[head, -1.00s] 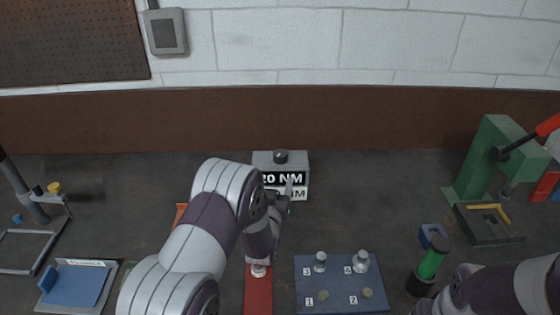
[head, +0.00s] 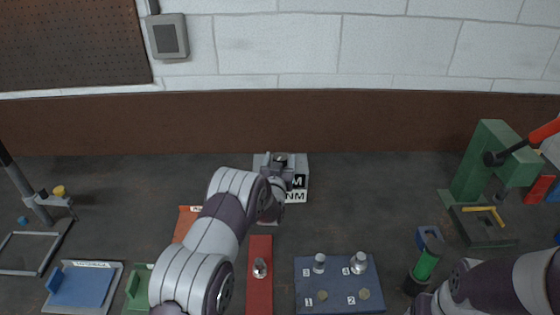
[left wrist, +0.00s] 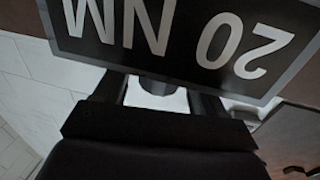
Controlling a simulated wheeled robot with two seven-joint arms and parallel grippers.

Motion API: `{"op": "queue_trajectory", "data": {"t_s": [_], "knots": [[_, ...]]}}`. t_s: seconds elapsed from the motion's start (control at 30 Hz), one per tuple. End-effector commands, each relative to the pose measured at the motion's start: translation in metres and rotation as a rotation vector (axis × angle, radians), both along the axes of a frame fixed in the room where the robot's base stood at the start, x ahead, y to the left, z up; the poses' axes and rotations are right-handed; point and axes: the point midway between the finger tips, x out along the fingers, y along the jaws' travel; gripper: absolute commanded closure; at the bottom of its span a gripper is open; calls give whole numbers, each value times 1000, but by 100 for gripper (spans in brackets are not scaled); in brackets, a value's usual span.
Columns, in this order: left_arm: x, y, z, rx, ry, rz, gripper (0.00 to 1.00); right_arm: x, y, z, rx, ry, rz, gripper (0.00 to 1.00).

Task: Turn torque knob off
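The torque box is a light grey block with black-and-white "NM" labels (head: 296,189) at the back middle of the bench. Its dark knob (left wrist: 156,86) stands between the two fingers of my left gripper in the left wrist view. Gaps show on both sides of the knob, so my left gripper (head: 279,160) looks open around it, not clamped. In the head view my gripper and wrist cover most of the knob and the left part of the label. The label reads "20 NM" upside down in the left wrist view. My right gripper does not show; only my right arm is at the lower right.
A blue block (head: 337,301) with numbered spots and metal pieces lies in front of the box. Beside it is a red strip (head: 259,247). A green press (head: 483,160) stands at the right, a green-handled tool (head: 427,264) nearer. Bare bench lies right of the box.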

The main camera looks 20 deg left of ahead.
Motion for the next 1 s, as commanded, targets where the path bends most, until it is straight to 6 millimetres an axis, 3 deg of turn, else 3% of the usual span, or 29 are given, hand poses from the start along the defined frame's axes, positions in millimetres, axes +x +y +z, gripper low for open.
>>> {"op": "queue_trajectory", "data": {"t_s": [0.03,0.17,0.33,0.6,0.8,1.0], "knots": [[0,0,0,0,0,0,45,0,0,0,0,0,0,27],[0,0,0,0,0,0,85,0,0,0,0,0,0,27],[0,-1,-3,0,-2,22,85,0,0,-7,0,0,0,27],[2,-5,-5,0,-9,275,85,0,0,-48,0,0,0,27],[2,-5,0,1,-4,390,85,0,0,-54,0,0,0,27],[2,-5,1,0,-1,400,85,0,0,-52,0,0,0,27]]}}
